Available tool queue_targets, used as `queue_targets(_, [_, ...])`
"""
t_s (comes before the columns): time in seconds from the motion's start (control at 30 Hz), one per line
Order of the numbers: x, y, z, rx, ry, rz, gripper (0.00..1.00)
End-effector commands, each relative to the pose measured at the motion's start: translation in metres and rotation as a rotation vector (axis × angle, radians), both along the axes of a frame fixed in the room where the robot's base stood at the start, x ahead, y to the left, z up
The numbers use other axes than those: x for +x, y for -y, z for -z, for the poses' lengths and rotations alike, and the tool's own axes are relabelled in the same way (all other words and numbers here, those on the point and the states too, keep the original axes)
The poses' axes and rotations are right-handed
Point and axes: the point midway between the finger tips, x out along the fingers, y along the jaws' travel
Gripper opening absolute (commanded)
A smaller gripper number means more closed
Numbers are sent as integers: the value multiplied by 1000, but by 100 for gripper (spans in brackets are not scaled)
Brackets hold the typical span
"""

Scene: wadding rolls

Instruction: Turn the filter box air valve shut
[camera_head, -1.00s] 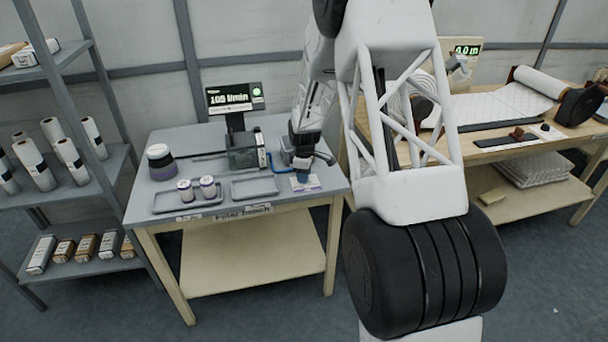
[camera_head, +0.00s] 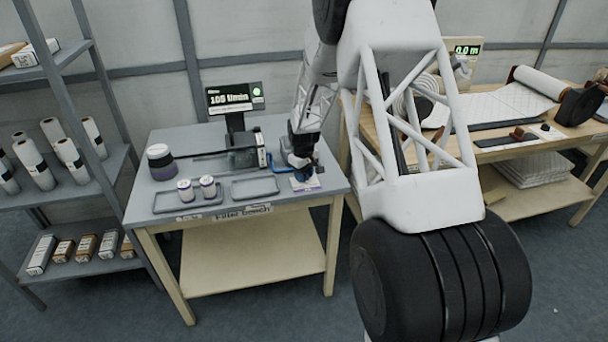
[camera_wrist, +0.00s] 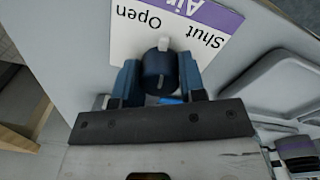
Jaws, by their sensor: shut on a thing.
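The air valve is a dark round knob (camera_wrist: 160,72) with a white pointer tab. In the wrist view the tab points up the picture, towards the gap between the printed words "Open" and "Shut". The white and purple label (camera_wrist: 190,25) lies beside the knob. It also shows at the bench's right end in the head view (camera_head: 306,184). My gripper (camera_wrist: 161,80) is shut on the knob, one blue finger on each side. In the head view my gripper (camera_head: 302,174) hides the knob. The display (camera_head: 229,98) reads what looks like 100 l/min.
The filter bench (camera_head: 215,222) has two grey trays, the left tray (camera_head: 168,207) holding two small canisters (camera_head: 186,191). A dark-banded jar (camera_head: 160,162) stands at the back left. A shelf of rolls (camera_head: 70,185) is left, another bench (camera_head: 545,140) right.

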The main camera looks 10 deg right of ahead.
Motion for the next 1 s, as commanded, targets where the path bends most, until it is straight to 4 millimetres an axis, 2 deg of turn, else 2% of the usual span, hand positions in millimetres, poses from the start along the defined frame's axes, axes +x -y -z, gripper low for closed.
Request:
queue_targets(0.7, [0,0,0,0,0,677,14])
queue_targets(1.0, [1,0,-1,0,1,892,14])
